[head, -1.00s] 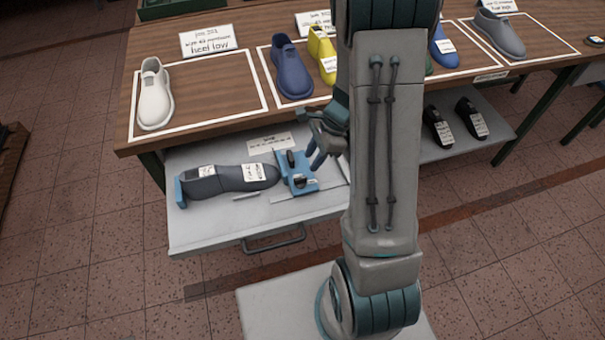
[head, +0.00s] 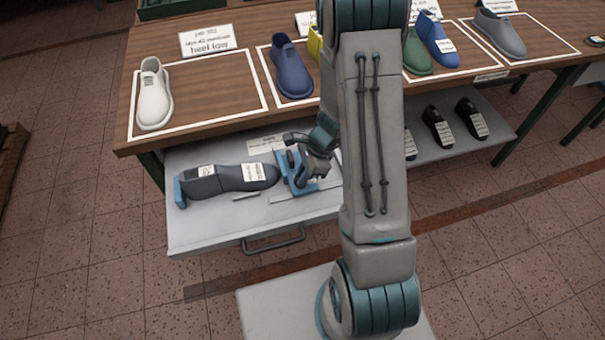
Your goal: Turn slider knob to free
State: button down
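The blue slider block (head: 311,187) sits in the open grey drawer, at the right end of the dark shoe last. Its knob is hidden or too small to make out behind my gripper. A black upright part (head: 290,158) shows on the block's left side. My gripper (head: 302,180) is over the block, pointing down and left, close to it or touching it. Its fingertips are small and partly hidden, so I cannot tell whether they are open or shut. The dark last (head: 228,179) with white labels lies between a blue end stop (head: 180,192) and the block.
The drawer (head: 200,233) has a free grey floor in front of the last, with a small metal bar (head: 246,196) lying there. A wooden table (head: 215,95) with several shoes overhangs behind. Black lasts (head: 438,127) lie on a lower shelf at right.

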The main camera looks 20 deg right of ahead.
jog(key=shift+n, duration=0.4)
jog(key=n, duration=0.2)
jog(key=n+g, duration=0.1)
jog(key=shift+w+n+g, duration=0.15)
jog(key=shift+n+g, duration=0.15)
jog(key=shift+n, duration=0.1)
jog(key=n, duration=0.2)
jog(key=n+g+h+b, duration=0.1)
jog(key=n, duration=0.1)
jog(key=shift+w+a+n+g, duration=0.1)
jog(key=shift+n+g, duration=0.2)
jog(key=n, duration=0.2)
jog(key=n+g+h+b, duration=0.1)
jog(key=n, duration=0.1)
jog(key=shift+w+a+h, duration=0.1)
jog(key=shift+h, duration=0.2)
jog(key=shift+a+n+h+b, duration=0.1)
jog(key=shift+n+h+b, duration=0.6)
jog(key=shift+n, duration=1.7)
jog(key=c, duration=1.5)
grip_release()
